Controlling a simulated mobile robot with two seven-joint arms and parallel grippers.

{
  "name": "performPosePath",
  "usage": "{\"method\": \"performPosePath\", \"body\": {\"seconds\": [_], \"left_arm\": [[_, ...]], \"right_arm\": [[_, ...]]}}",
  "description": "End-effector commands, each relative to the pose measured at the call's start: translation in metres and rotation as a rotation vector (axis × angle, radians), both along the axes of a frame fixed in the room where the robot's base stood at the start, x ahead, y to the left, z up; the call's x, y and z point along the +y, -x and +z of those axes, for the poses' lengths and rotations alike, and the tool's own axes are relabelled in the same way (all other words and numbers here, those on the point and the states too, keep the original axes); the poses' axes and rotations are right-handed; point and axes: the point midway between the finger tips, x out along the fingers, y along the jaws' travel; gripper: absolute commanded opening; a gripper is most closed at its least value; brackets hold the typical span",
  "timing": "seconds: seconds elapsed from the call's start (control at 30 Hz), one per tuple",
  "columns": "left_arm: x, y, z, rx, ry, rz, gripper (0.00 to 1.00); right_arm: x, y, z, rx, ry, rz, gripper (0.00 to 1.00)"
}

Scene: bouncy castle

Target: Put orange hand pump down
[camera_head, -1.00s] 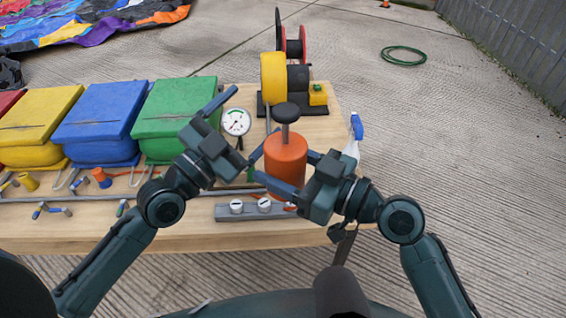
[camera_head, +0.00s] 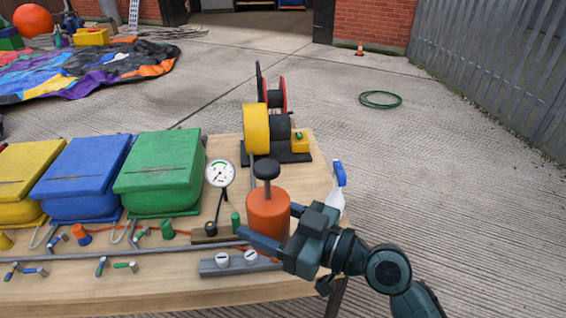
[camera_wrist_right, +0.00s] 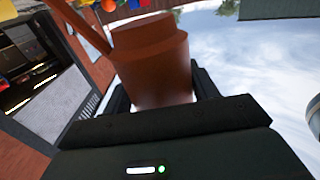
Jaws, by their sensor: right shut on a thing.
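The orange hand pump (camera_head: 268,214), a cylinder with a dark round knob on a short shaft, is upright over the right part of the wooden table (camera_head: 170,290). My right gripper (camera_head: 266,225) is shut on its body from the right, with a finger on each side. I cannot tell whether its base touches the tabletop. In the right wrist view the pump (camera_wrist_right: 152,62) fills the space between the fingers. My left gripper is not in view.
A pressure gauge (camera_head: 220,174) and a green bin (camera_head: 160,172) stand left of the pump. A grey bar with two white dials (camera_head: 237,264) lies in front. A yellow-and-black blower (camera_head: 257,130) stands behind, and a spray bottle (camera_head: 337,185) at the right edge.

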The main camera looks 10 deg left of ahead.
Motion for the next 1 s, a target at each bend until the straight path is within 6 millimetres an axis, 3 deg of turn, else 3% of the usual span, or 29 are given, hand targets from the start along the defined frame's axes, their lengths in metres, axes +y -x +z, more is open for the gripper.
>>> {"method": "performPosePath", "body": {"seconds": [0.17,0.27,0.37,0.5,0.63,0.8,1.0], "left_arm": [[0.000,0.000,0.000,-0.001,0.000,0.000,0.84],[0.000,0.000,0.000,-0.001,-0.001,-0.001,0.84],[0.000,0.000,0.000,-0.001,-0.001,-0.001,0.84],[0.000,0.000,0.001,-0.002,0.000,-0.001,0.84],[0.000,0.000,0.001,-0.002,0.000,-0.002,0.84],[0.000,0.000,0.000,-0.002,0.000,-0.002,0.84],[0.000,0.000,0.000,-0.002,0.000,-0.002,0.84]], "right_arm": [[-0.023,-0.006,-0.004,0.000,-0.001,-0.068,0.22],[-0.059,-0.013,-0.013,0.003,0.001,-0.176,0.22],[-0.108,-0.018,-0.024,0.003,0.004,-0.312,0.22],[-0.175,-0.015,-0.033,0.001,0.005,-0.491,0.22],[-0.222,-0.007,-0.035,-0.001,0.004,-0.609,0.22],[-0.254,0.000,-0.032,-0.002,0.000,-0.687,0.22],[-0.260,0.001,-0.038,0.009,0.001,-0.751,0.22]]}}
